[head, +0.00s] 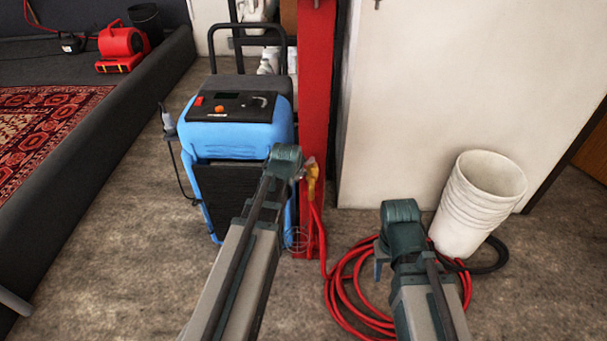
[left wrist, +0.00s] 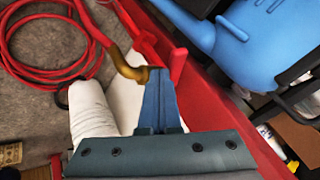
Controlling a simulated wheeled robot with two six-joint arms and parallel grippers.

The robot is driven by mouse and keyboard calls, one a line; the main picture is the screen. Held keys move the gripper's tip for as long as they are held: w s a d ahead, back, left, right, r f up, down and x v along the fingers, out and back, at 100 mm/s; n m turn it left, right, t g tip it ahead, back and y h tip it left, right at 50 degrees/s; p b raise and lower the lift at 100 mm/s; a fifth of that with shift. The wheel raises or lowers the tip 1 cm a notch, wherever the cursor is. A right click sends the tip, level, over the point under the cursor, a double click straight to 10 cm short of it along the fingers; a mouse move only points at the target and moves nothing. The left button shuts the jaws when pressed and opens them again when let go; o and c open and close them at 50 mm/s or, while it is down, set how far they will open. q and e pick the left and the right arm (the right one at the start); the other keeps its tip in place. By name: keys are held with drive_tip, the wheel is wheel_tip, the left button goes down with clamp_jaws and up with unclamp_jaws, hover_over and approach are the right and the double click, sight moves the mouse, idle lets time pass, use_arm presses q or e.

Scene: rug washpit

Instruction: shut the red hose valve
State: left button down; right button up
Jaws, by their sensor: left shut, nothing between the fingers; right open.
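The brass valve body (head: 313,180) is on the red post (head: 318,90), with the red hose (head: 340,280) running down from it. In the left wrist view the brass part (left wrist: 128,66) lies beside the fingertips, and a red lever-like piece (left wrist: 178,64) stands just past them on the other side. My left gripper (left wrist: 155,76) is shut with nothing held; its tips are close to the valve, and contact is unclear. In the head view my left wrist partly hides that spot. My right gripper (head: 379,268) is open and empty above the hose coil.
A blue machine (head: 235,140) stands left of the post. A stack of white buckets (head: 480,200) stands at the right before a pale panel (head: 450,90). A raised grey edge (head: 120,125) borders the patterned rug (head: 45,125) at left. Floor between edge and machine is mostly free.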

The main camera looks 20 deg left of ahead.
use_arm(q)
drive_tip(key=shift+w+a+m+h, duration=0.25)
drive_tip(key=shift+w+a+m, duration=0.1)
drive_tip(key=shift+a, duration=0.3)
drive_tip(key=shift+w+a+m+h, duration=0.2)
drive_tip(key=shift+w+a+m, duration=0.2)
drive_tip(key=shift+a, duration=0.2)
drive_tip(key=shift+w+a+m+h, duration=0.25)
drive_tip(key=shift+w+a+m, duration=0.1)
drive_tip(key=shift+a, duration=0.3)
drive_tip(key=shift+w+a, duration=0.3)
drive_tip(key=shift+w, duration=0.05)
drive_tip(key=shift+w+a+r, duration=0.1)
drive_tip(key=shift+w, duration=0.05)
drive_tip(key=shift+w, duration=0.1)
